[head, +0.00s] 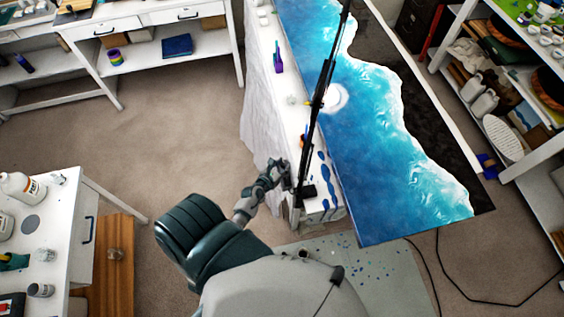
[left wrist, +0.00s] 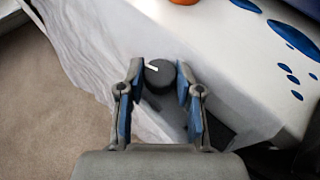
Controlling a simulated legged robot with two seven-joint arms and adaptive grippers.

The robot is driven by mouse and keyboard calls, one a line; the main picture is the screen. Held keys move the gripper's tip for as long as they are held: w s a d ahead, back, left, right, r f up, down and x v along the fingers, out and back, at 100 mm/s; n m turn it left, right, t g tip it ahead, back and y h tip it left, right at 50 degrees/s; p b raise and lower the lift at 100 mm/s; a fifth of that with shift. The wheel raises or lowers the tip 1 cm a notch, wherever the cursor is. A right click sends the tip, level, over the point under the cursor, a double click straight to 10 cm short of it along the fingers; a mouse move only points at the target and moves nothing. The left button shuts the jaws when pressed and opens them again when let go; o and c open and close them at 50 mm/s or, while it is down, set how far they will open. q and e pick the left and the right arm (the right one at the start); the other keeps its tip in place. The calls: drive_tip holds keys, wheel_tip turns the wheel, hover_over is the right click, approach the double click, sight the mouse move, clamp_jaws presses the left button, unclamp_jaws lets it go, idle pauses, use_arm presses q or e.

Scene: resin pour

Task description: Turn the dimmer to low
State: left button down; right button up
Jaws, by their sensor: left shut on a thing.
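The dimmer knob is a round dark grey knob (left wrist: 160,77) with a white pointer mark, seen in the left wrist view between my fingertips. The mark lies toward the knob's upper left. My left gripper (left wrist: 157,88) is shut on the knob, with its blue-padded fingers on either side of it. In the head view my left gripper (head: 281,170) reaches the near end of the white-draped table, beside the black pole; the knob cannot be made out there. My right gripper is not in view.
A blue-and-white resin panel (head: 382,130) lies along the draped table. A thin black pole (head: 320,95) rises at its edge, by a small dark box (head: 308,191). A white bench (head: 88,217) stands at left, shelves (head: 548,135) at right.

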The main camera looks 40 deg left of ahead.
use_arm(q)
drive_tip(key=shift+w+d+r+n+g+y, duration=0.1)
drive_tip(key=shift+n+g+y, duration=0.05)
drive_tip(key=shift+n+y, duration=0.6)
drive_tip(key=shift+w+d+r+n+g+y, duration=0.1)
drive_tip(key=shift+n+g+y, duration=0.05)
drive_tip(key=shift+n+y, duration=0.6)
drive_tip(key=shift+y, duration=0.5)
drive_tip(key=c, duration=0.8)
unclamp_jaws()
drive_tip(key=shift+o, duration=0.2)
drive_tip(key=shift+f, duration=0.1)
drive_tip(key=shift+s, duration=0.1)
